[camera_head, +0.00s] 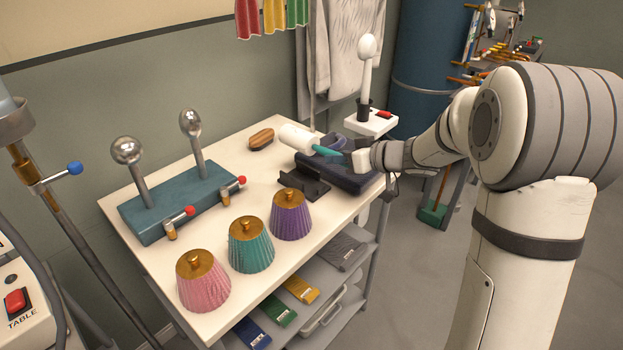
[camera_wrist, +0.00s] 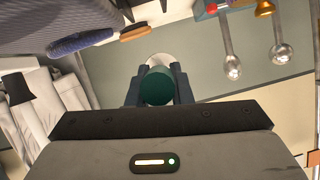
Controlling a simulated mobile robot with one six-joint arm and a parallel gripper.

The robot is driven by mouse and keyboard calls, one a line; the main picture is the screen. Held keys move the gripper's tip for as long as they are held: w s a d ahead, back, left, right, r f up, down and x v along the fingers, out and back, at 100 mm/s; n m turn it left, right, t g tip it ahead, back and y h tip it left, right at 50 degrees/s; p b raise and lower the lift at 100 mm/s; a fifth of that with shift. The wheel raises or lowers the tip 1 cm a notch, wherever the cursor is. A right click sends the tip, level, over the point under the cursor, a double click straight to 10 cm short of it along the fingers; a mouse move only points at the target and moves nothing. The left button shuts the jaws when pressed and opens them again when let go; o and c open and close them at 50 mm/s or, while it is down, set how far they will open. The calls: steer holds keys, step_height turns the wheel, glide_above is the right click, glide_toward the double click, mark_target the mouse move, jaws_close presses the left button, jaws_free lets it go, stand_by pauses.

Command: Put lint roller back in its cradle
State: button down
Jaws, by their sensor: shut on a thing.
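The lint roller has a white roll (camera_head: 299,138) and a teal handle (camera_head: 326,151). My gripper (camera_head: 346,153) is shut on the handle and holds the roller roughly level, white roll pointing left, over the back right of the table. In the wrist view the dark green handle end (camera_wrist: 157,88) sits between my fingers (camera_wrist: 158,92), with the white roll partly hidden beyond it. A low black holder (camera_head: 303,186), apparently the cradle, lies on the table below and in front of the roller. It looks empty; its inner shape is hard to make out.
A folded navy garment (camera_head: 345,172) lies under my gripper, right of the holder. A wooden brush (camera_head: 261,138) lies behind. Purple (camera_head: 290,216), teal (camera_head: 250,245) and pink (camera_head: 203,281) ribbed cones line the front edge. A teal base (camera_head: 175,210) with two metal-balled posts stands left.

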steer(key=shift+f+b, duration=0.9)
steer(key=shift+f, duration=3.9)
steer(key=shift+f, duration=0.55)
steer(key=c, duration=1.3)
jaws_free()
steer(key=shift+w, duration=0.1)
steer(key=shift+r, duration=0.15)
